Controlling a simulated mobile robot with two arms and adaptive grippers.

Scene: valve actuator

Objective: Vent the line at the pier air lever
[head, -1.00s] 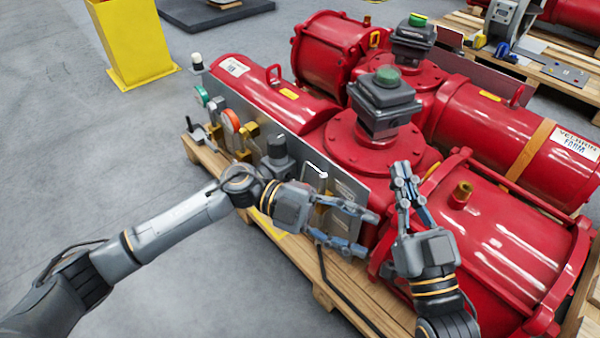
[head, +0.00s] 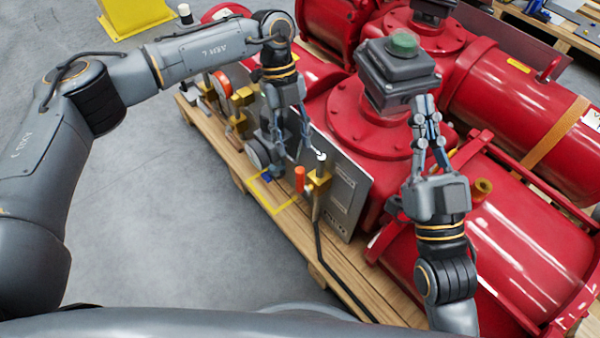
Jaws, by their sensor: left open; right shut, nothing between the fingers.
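A brass valve (head: 318,184) stands at the front of the upright grey panel (head: 345,195), with an orange-red handle (head: 299,179) on its left side. A thin bar with a white tip (head: 321,156) shows just above the valve. I cannot tell which of these is the pier air lever. My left gripper (head: 292,158) is open and points down, just left of and above the valve, with its fingers close to the orange-red handle. Nothing shows between them. My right gripper (head: 425,102) is shut and empty, pointing up in front of the red actuator body.
Red actuator cylinders (head: 530,225) fill the right side. A dark box with a green top (head: 397,70) stands above the middle flange. The wooden pallet (head: 325,258) edges clear floor at the lower left.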

